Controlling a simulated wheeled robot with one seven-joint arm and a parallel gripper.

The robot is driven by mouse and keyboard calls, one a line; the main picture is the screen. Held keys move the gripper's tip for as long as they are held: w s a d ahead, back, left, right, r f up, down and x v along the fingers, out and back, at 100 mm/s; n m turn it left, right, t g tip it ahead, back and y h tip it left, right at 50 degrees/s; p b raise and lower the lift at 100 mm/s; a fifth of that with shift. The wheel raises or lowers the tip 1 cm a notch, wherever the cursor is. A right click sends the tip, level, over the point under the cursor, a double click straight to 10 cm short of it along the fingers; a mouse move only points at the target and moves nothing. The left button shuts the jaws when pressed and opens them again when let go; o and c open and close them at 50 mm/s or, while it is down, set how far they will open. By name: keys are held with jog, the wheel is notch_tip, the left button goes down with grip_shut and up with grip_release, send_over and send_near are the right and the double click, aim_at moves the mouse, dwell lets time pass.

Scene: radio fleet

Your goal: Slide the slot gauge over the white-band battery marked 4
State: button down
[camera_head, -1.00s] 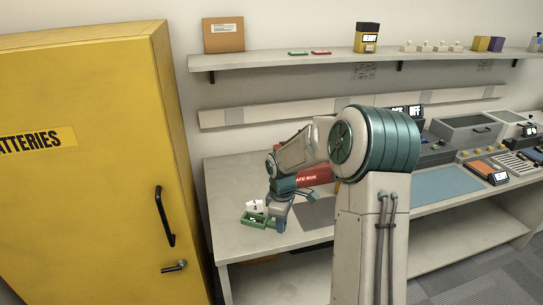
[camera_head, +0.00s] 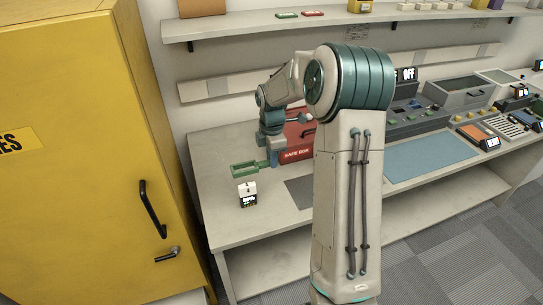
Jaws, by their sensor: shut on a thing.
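The green slot gauge (camera_head: 243,170) is a flat, open frame near the back left of the bench. My gripper (camera_head: 274,158) is at its right end, shut on it; the fingertips are small in view and partly hidden by the wrist. The battery (camera_head: 247,188) stands upright on the bench in front of the gauge, with a white upper part bearing a small dark mark that looks like a 4. Its lower part is dark with a small lit greenish patch. The gauge and battery appear apart, with the gauge behind and slightly left.
A red safe box (camera_head: 297,142) stands just right of my gripper. A dark grey mat (camera_head: 300,192) lies to the right of the battery, partly behind my arm. A yellow battery cabinet (camera_head: 75,200) borders the bench on the left. The bench front left is clear.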

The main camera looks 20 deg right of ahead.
jog(key=shift+d, duration=0.1)
jog(key=shift+f+b, duration=1.55)
jog(key=shift+f, duration=1.1)
jog(key=shift+f+b, duration=0.9)
jog(key=shift+f, duration=0.95)
dwell(1.3)
jog(key=shift+r, duration=0.25)
dwell(0.7)
jog(key=shift+r+p, duration=1.45)
jog(key=shift+r, duration=0.2)
